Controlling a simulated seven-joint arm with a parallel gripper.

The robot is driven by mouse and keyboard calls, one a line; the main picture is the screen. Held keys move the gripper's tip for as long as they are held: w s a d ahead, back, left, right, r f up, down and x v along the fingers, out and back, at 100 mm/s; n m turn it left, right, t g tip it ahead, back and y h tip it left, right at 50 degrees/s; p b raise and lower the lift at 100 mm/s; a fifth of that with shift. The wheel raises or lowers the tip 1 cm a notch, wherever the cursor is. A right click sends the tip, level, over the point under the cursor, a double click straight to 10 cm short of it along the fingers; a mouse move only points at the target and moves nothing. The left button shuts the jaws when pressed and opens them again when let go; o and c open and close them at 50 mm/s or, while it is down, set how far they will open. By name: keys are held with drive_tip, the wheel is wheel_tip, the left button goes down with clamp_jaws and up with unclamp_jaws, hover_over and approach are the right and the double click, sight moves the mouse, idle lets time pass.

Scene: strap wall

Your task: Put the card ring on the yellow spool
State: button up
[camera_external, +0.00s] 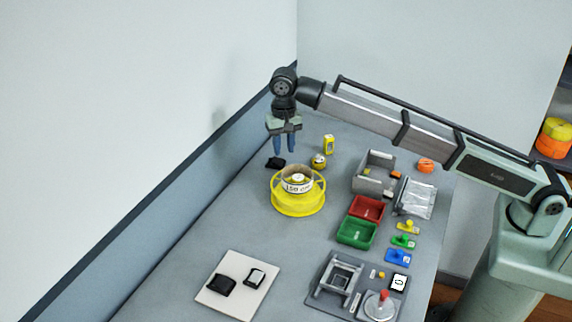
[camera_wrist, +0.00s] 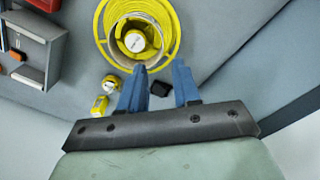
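The yellow spool (camera_external: 298,207) stands on the grey table, with its wide flange down. The card ring (camera_external: 297,186), brown inside with a "150 cm" label outside, sits on the spool around its centre. In the wrist view the spool (camera_wrist: 103,30) is at the top, and the ring (camera_wrist: 160,20) shows as a tan band around the round white-topped hub. My gripper (camera_external: 284,151) hangs fingers down behind and left of the spool, clear of it. In the wrist view my gripper (camera_wrist: 160,85) has its two blue fingers apart with nothing held between them.
A small black item (camera_external: 275,163) lies below my gripper. A yellow tape measure (camera_external: 319,161) and a yellow box (camera_external: 329,144) stand behind the spool. A grey bin (camera_external: 360,178), red tray (camera_external: 366,208) and green tray (camera_external: 357,233) are to the right. The wall is left.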

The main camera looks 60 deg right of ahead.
drive_tip(key=shift+r, duration=1.1)
